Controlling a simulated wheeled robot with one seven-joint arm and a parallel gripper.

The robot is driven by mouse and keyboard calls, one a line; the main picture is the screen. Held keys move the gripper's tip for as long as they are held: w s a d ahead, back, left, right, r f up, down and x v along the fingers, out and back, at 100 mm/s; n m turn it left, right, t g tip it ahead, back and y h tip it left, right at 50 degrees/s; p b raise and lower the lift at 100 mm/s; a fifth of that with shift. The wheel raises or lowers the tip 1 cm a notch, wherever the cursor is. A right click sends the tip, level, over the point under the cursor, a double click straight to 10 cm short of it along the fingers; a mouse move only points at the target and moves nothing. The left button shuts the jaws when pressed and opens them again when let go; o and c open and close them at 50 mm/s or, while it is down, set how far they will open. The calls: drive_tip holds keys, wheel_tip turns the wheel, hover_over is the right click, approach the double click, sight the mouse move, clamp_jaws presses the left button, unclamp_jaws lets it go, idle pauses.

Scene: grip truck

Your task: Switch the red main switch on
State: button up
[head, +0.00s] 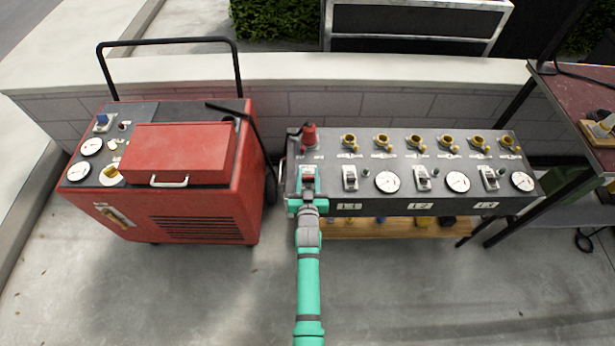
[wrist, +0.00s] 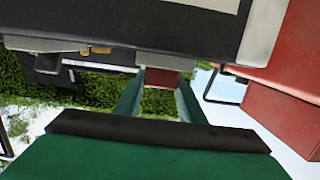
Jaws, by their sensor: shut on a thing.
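The red main switch (head: 308,174) sits at the left end of the dark control panel (head: 335,138), in a pale housing. My gripper (head: 307,196) is at the front of this switch, with its teal fingers on either side of it. In the wrist view, the red switch end (wrist: 163,77) shows between the two fingers (wrist: 160,95), under the panel's edge. The gripper is shut on it. The gripper hides the switch's lower part, and I cannot tell its on or off position.
A red knob (head: 309,137) stands behind the switch. Yellow connectors, grey switches (head: 350,177) and white gauges (head: 388,182) fill the panel to the right. A red generator cart (head: 180,155) stands left, a dark rack (head: 575,150) right. The floor in front is clear.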

drive_tip(key=shift+w+r+g, duration=0.1)
drive_tip(key=shift+w+g, duration=0.2)
drive_tip(key=shift+g, duration=0.35)
drive_tip(key=shift+w+r+g, duration=0.1)
drive_tip(key=shift+w+g, duration=0.15)
drive_tip(key=shift+g, duration=0.4)
drive_tip(key=shift+w+f+g, duration=0.15)
drive_tip(key=shift+w+g, duration=0.05)
drive_tip(key=shift+g, duration=0.5)
drive_tip(key=o, duration=1.1)
drive_tip(key=shift+c, duration=0.2)
drive_tip(key=shift+s, duration=0.15)
drive_tip(key=v, duration=1)
drive_tip(key=shift+s+r, duration=0.25)
